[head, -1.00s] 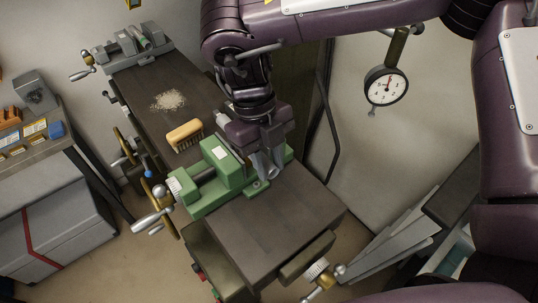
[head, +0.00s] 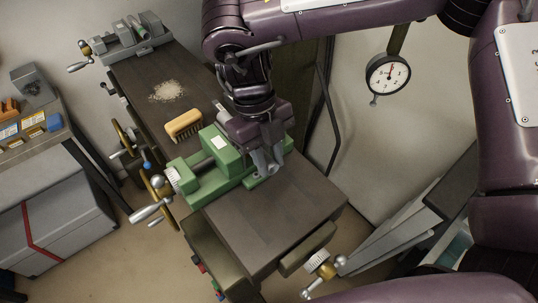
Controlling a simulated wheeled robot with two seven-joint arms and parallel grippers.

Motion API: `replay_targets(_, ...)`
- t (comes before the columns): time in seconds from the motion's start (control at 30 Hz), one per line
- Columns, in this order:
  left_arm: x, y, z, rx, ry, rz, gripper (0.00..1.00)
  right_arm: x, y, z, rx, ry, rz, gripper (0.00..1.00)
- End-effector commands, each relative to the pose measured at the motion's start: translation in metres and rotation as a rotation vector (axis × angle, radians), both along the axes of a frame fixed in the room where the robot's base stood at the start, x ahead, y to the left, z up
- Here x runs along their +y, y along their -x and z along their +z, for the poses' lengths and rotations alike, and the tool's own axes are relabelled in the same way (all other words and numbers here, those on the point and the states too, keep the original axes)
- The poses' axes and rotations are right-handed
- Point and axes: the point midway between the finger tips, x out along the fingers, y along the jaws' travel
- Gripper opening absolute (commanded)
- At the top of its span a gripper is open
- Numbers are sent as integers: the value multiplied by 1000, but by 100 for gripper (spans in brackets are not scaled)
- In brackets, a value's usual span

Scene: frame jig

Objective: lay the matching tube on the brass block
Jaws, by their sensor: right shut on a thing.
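My right gripper (head: 270,166) points down at the right end of the green vise (head: 220,152), close to its jaws. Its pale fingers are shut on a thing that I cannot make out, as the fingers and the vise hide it. I cannot pick out a tube or a brass block for certain in the head view. My left gripper is not in view.
The vise stands on a dark machine table (head: 275,215) with bare room in front. A wooden brush (head: 184,122) and pale shavings (head: 168,91) lie behind. A dial gauge (head: 388,75) hangs at right. A side bench with small blocks (head: 54,122) stands at left.

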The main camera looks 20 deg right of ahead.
Motion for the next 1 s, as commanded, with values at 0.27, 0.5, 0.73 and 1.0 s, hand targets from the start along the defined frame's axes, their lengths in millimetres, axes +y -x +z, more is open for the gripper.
replay_targets(0.27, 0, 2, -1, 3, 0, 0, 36, 0, 0, -2, -1, 0, -1, 3)
replay_targets(0.5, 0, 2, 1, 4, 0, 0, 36, -3, -1, -1, -1, 0, -1, 3)
replay_targets(0.73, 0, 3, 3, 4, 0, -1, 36, -6, -3, -1, -1, 0, -1, 3)
replay_targets(1.0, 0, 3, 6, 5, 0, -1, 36, -11, -4, -2, 1, 1, -3, 3)
